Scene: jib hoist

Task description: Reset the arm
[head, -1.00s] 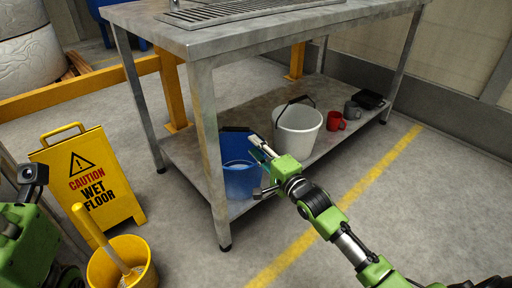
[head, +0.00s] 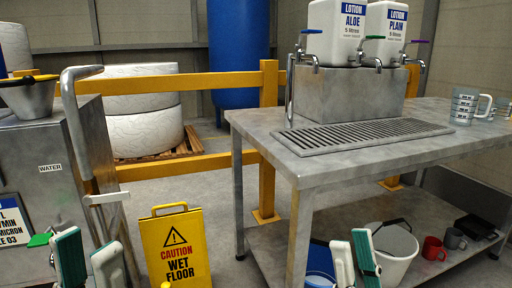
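My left gripper (head: 88,258) is at the bottom left in the head view, in front of the grey metal cabinet. Its two white fingers with green pads stand apart with nothing between them. My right gripper (head: 354,256) is at the bottom, right of centre, in front of the table's lower shelf. Its fingers point up with a narrow gap between them, and it appears empty. The wrists and most of both arms are below the picture. No hoist arm can be made out. A bent grey pipe (head: 72,125) with a white lever (head: 106,198) stands at the cabinet.
A metal table (head: 400,155) with lotion dispensers (head: 337,32) and cups (head: 465,106) fills the right. A white bucket (head: 393,250), blue bucket (head: 320,270) and mugs (head: 433,248) sit on its shelf. A wet-floor sign (head: 175,250) and yellow rail (head: 185,80) stand left of it.

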